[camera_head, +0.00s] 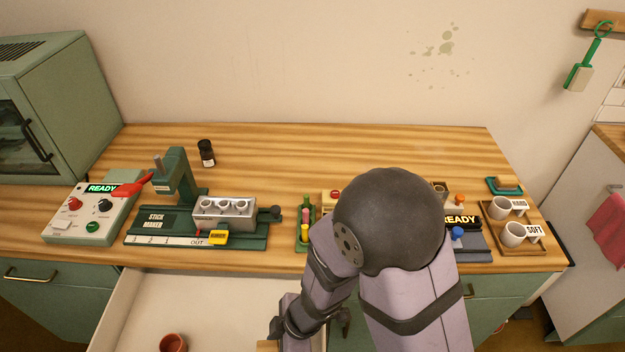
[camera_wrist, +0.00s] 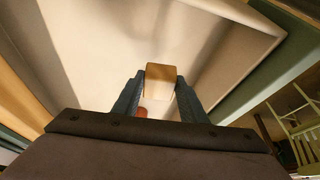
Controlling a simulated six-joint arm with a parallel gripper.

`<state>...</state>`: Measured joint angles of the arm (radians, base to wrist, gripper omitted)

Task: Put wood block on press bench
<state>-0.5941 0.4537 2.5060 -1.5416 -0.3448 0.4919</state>
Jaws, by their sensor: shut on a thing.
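My gripper (camera_wrist: 161,88) is shut on a light wood block (camera_wrist: 160,72), which shows between its two blue-grey fingers in the wrist view. The block is above the pale inside of an open drawer. In the head view a small light wood piece, probably the block (camera_head: 268,346), shows at the bottom edge beside my arm; the fingertips are not clear there. A green press (camera_head: 178,180) marked STICK MAKER stands on the counter at left. Another station with a READY display (camera_head: 461,221) stands at right, partly hidden by my arm. I cannot tell which one is the press bench.
The open drawer (camera_head: 135,300) holds a red-brown pot (camera_head: 172,342). On the counter (camera_head: 300,150) are a control box (camera_head: 90,214), a dark bottle (camera_head: 207,153), a green rack (camera_head: 305,228) and a tray (camera_head: 541,248) with two cups. The counter's back middle is clear.

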